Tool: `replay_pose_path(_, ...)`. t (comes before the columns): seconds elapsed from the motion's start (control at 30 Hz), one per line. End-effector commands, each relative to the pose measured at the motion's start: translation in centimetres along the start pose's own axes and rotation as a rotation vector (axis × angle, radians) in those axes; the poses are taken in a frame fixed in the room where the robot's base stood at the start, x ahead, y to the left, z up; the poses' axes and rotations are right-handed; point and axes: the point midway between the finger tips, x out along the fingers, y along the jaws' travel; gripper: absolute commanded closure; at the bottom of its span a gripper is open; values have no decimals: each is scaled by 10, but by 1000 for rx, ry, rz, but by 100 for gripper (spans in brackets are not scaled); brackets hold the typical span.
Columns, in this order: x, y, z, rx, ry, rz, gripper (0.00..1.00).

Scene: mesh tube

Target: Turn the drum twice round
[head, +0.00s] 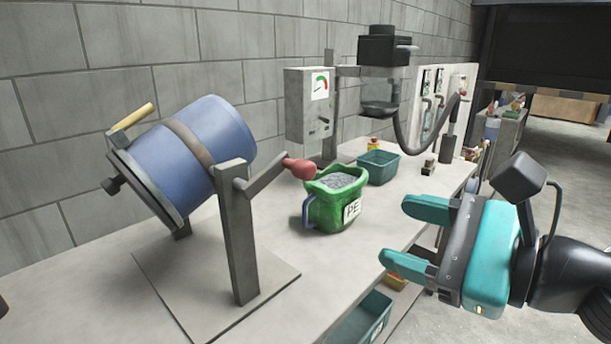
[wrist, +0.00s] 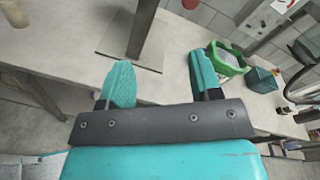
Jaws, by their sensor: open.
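The blue drum (head: 205,145) is mounted tilted on a grey stand (head: 238,235) at the left of the bench in the head view. A yellow handle (head: 131,117) sticks out at its lid end. A crank arm with a red knob (head: 300,168) reaches out to the right from the stand's post. My gripper (head: 405,235) is open and empty, off the bench's front edge, to the right of the crank and apart from it. In the wrist view its teal fingers (wrist: 163,82) are spread, with the stand's post (wrist: 143,28) beyond them.
A green jug (head: 335,210) marked PE, full of grey granules, stands close to the red knob. A teal bin (head: 378,166) and a grey gauge box (head: 309,103) are behind it. Another teal bin (head: 362,318) sits below the bench edge. The bench front (head: 215,225) is partly bare.

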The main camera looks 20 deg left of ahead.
Motion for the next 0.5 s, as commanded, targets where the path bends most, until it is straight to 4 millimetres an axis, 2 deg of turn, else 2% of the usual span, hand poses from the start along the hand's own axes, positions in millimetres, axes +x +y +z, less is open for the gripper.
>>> replay_pose_path(0.03, 3, -6, -4, 122, -15, -52, 42)
replay_pose_path(0.1, 5, -16, -6, 249, -34, -113, 42)
replay_pose_path(0.2, 8, -23, -7, 343, -51, -154, 42)
replay_pose_path(0.37, 21, -29, -2, 364, -56, -160, 42)
replay_pose_path(0.5, 47, -33, -1, 357, -55, -157, 42)
